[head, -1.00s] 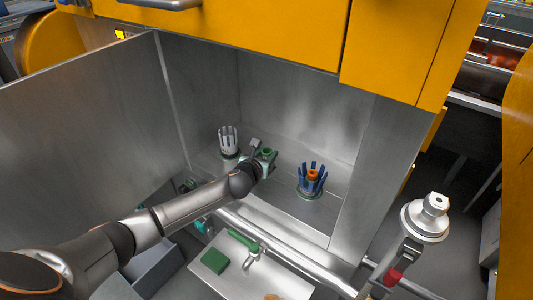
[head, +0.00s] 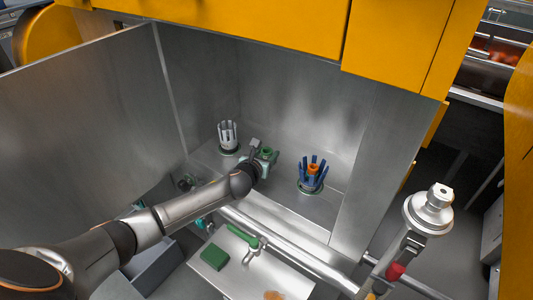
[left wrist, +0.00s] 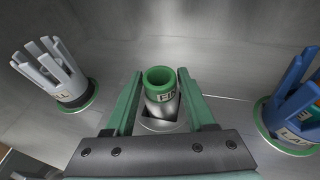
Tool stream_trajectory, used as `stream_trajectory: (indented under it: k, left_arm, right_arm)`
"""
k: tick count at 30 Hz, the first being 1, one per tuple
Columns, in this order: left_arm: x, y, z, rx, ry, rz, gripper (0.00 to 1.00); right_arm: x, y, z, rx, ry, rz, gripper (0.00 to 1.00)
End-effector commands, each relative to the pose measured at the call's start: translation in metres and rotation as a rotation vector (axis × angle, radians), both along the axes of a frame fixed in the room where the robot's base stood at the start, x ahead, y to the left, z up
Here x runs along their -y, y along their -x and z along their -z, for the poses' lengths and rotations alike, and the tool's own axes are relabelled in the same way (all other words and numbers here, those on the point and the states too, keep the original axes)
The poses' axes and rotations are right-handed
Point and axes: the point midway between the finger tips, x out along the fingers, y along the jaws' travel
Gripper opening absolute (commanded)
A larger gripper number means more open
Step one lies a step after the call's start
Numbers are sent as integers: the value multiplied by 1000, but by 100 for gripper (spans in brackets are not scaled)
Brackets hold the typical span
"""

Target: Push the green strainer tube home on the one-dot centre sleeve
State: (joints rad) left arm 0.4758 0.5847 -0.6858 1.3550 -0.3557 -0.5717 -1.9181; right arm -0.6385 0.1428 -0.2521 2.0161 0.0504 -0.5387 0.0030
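The green strainer tube (head: 267,153) stands in the steel bay between two other cups. In the left wrist view its green rim (left wrist: 160,75) tops a silver body with a pale label, over a round base on the bay floor. I cannot tell how deep it sits on the centre sleeve, and no dot mark is readable. My left gripper (head: 262,156) is at the tube. In the left wrist view its green fingers (left wrist: 160,90) stand apart on either side of the tube, with narrow gaps visible. My right gripper is not in view.
A grey pronged cup (head: 228,136) stands left of the tube and a blue pronged cup (head: 312,173) with an orange centre stands right. A rail (head: 285,255) crosses the bay's front. A tray (head: 285,283) below holds a green block (head: 214,257) and green-handled tool (head: 243,236).

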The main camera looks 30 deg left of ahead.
Motion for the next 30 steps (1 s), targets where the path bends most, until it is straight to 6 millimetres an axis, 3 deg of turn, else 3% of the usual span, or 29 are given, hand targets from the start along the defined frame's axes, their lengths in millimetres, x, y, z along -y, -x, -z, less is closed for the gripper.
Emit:
stream_trajectory:
  k: [6,17,30]
  left_arm:
    - [0,0,0,0,-1,0,78]
    - [0,6,-3,-1,0,1,78]
    - [9,76,-29,-3,-2,2,78]
  right_arm:
    - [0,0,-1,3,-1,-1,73]
    - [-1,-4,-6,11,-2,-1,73]
    - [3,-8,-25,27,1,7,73]
